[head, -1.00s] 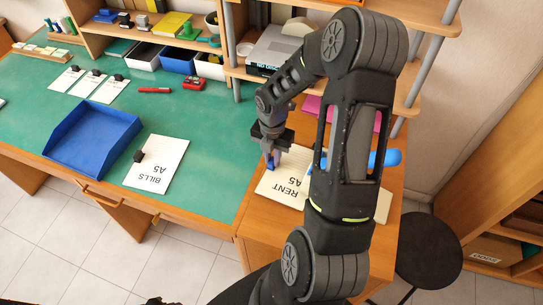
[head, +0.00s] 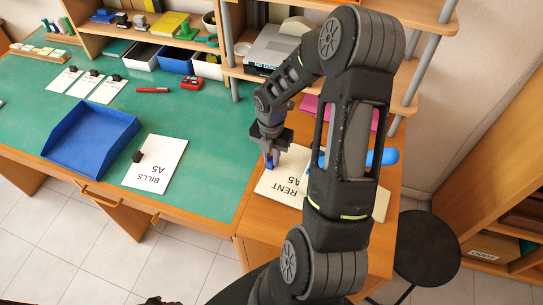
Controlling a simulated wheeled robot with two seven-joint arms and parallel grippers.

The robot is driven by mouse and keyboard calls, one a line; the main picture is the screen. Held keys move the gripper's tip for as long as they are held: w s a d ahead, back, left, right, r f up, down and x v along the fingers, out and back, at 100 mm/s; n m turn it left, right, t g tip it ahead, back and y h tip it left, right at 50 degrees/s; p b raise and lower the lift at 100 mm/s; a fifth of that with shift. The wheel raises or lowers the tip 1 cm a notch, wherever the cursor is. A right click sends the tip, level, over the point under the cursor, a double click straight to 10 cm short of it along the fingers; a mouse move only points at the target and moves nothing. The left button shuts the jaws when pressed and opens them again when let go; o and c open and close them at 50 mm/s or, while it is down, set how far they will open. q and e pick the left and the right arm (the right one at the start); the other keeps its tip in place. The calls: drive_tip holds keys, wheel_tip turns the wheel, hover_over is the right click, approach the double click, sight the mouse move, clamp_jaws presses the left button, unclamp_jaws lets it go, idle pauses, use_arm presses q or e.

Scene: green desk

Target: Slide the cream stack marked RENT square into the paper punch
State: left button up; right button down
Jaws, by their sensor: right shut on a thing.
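The cream stack marked RENT (head: 284,185) lies flat on the wooden side surface at the right. My right gripper (head: 271,161) is over its far left part and is shut on it; blue shows at the fingertips. My right arm hides the right part of the stack. A blue bar (head: 387,157), seemingly the paper punch's lever, shows to the right of my arm. The rest of the punch is mostly hidden, so I cannot tell whether the stack touches it. My left gripper is not clearly in view.
A blue tray (head: 92,140) and a BILLS stack (head: 157,163) with a black clip lie on the green desk (head: 205,135). A red punch (head: 192,83) and red marker (head: 152,90) lie farther back. A shelf (head: 330,88) rises behind the work area. A black stool (head: 428,245) stands at right.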

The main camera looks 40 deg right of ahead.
drive_tip(key=shift+f, duration=0.15)
idle(0.3)
drive_tip(key=c, duration=1.3)
unclamp_jaws()
drive_tip(key=shift+o, duration=0.6)
drive_tip(key=shift+o, duration=0.6)
wheel_tip(320, 180, up, 7)
drive_tip(key=p, duration=0.6)
